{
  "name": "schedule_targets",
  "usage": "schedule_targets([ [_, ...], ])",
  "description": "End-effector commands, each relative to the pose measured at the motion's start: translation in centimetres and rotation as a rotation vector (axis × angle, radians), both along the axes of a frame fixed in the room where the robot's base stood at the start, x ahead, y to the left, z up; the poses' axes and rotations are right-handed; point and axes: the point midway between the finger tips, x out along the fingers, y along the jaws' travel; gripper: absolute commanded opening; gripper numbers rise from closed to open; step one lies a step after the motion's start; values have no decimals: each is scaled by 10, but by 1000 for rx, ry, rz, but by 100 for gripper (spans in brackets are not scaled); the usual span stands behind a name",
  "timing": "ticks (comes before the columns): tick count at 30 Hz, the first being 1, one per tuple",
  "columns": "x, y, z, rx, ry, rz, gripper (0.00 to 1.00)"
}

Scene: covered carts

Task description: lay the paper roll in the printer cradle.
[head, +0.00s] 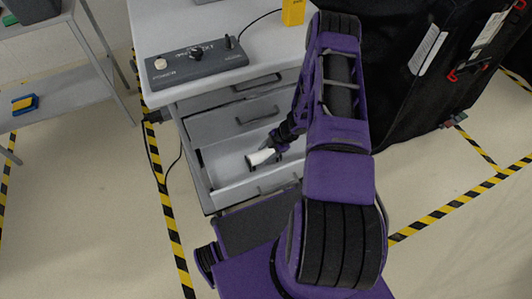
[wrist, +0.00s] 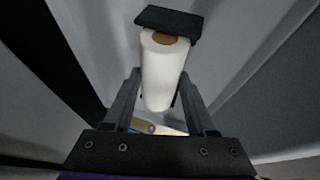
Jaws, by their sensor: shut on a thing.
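The white paper roll (head: 262,157) is in my gripper (head: 278,147), over or inside the open drawer of the grey cabinet. In the wrist view the roll (wrist: 162,75) stands between the two fingers, its brown core end facing up in the picture. A black plate (wrist: 168,21) is close beyond that end; it looks like part of the printer cradle, whose rest is hidden by the roll. In the head view, small dark parts (head: 250,163) show at the roll's left end. I cannot tell whether the roll touches the cradle or hangs just above it.
The open drawer (head: 255,189) has pale walls close around my gripper. Closed drawers sit above it. A control box (head: 197,62) and a yellow object (head: 293,12) are on the cabinet top. A black covered cart (head: 415,75) stands right; a shelf (head: 75,85) stands left.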

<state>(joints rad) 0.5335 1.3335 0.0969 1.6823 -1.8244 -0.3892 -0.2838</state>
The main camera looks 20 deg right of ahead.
Motion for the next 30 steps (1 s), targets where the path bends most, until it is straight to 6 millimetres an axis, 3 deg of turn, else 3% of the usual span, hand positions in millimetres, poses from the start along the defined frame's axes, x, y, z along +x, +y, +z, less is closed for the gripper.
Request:
schedule_targets([
  [6,0,0,0,0,0,0,0],
  [7,0,0,0,0,0,0,62],
  [12,0,0,0,0,0,0,91],
  [23,-1,-2,4,-1,0,0,91],
  [30,-10,-17,42,-3,-1,0,91],
])
